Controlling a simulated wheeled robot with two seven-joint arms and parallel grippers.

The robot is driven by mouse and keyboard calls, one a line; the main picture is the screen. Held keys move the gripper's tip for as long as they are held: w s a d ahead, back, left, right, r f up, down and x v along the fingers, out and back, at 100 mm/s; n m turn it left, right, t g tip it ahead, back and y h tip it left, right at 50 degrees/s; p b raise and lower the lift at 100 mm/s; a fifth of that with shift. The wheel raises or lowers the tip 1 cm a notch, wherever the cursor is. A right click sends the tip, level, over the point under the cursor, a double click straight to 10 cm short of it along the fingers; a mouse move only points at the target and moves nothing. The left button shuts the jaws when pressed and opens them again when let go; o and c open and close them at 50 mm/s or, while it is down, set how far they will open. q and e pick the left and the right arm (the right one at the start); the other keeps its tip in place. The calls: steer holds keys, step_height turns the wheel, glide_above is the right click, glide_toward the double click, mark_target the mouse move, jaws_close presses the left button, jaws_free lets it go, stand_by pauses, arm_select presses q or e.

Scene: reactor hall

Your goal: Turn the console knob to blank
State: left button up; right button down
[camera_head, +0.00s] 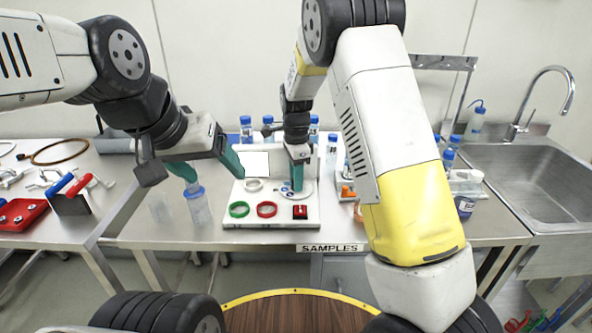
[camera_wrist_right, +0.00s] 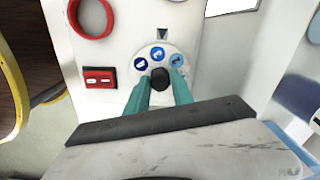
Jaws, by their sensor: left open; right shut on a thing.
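The console (camera_head: 272,223) is a white panel on the steel table, with a green ring, a red ring, a white ring and a red switch. Its black knob (camera_wrist_right: 160,79) shows in the right wrist view, below blue round symbols (camera_wrist_right: 158,54) and a dark triangle mark (camera_wrist_right: 162,34). My right gripper (camera_wrist_right: 160,86) is shut on the knob, with one teal fingertip on each side. In the head view my right gripper (camera_head: 297,186) hides the knob. My left gripper (camera_head: 213,172) is open and empty, above the table left of the console.
A clear blue-capped bottle (camera_head: 198,206) stands left of the console, below my left gripper. Several blue-capped bottles stand behind and to the right. A sink (camera_head: 515,180) is at the right. A red tray (camera_head: 20,214) lies on the left table.

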steer(key=n, duration=1)
steer(key=shift+n, duration=0.4)
steer(key=n, duration=0.3)
steer(key=shift+n, duration=0.3)
steer(key=n, duration=0.3)
steer(key=shift+n, duration=0.3)
steer(key=n, duration=0.3)
steer(key=shift+n, duration=0.4)
steer(key=n, duration=0.6)
steer(key=shift+r, duration=0.1)
steer(key=shift+n, duration=0.3)
steer(key=c, duration=1.1)
jaws_free()
